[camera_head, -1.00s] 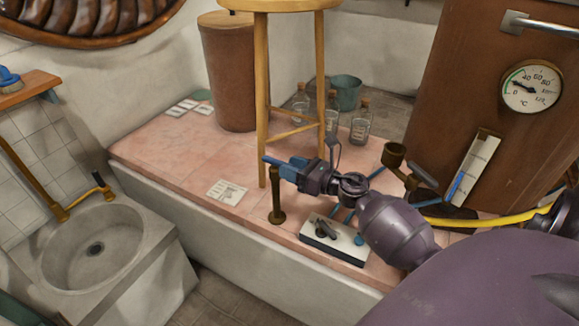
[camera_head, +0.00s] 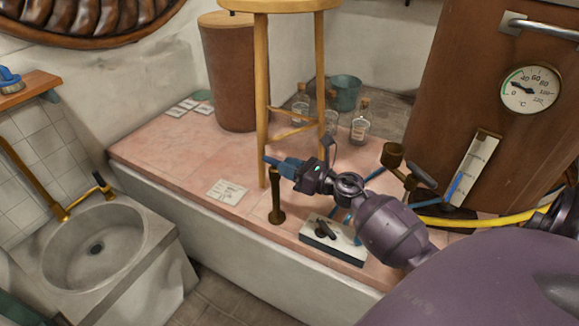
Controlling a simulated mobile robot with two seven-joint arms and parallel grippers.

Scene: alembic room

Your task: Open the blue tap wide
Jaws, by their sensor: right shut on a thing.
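The tap is a dark brass post (camera_head: 277,205) standing upright on the pink tiled ledge, with a blue lever (camera_head: 267,159) at its top. My right gripper (camera_head: 280,166), with blue fingers, reaches in from the right and is shut on the blue lever. Only the lever's end shows past the fingers; the rest is hidden by them, so its exact angle is hard to tell. My left gripper is not in view.
A white box with a dark knob (camera_head: 334,240) sits just below my right wrist. A wooden stool (camera_head: 262,110) stands close behind the gripper. A brown boiler (camera_head: 450,110) with a dial and a yellow hose (camera_head: 470,223) are at the right. A stone basin (camera_head: 140,240) is at the left.

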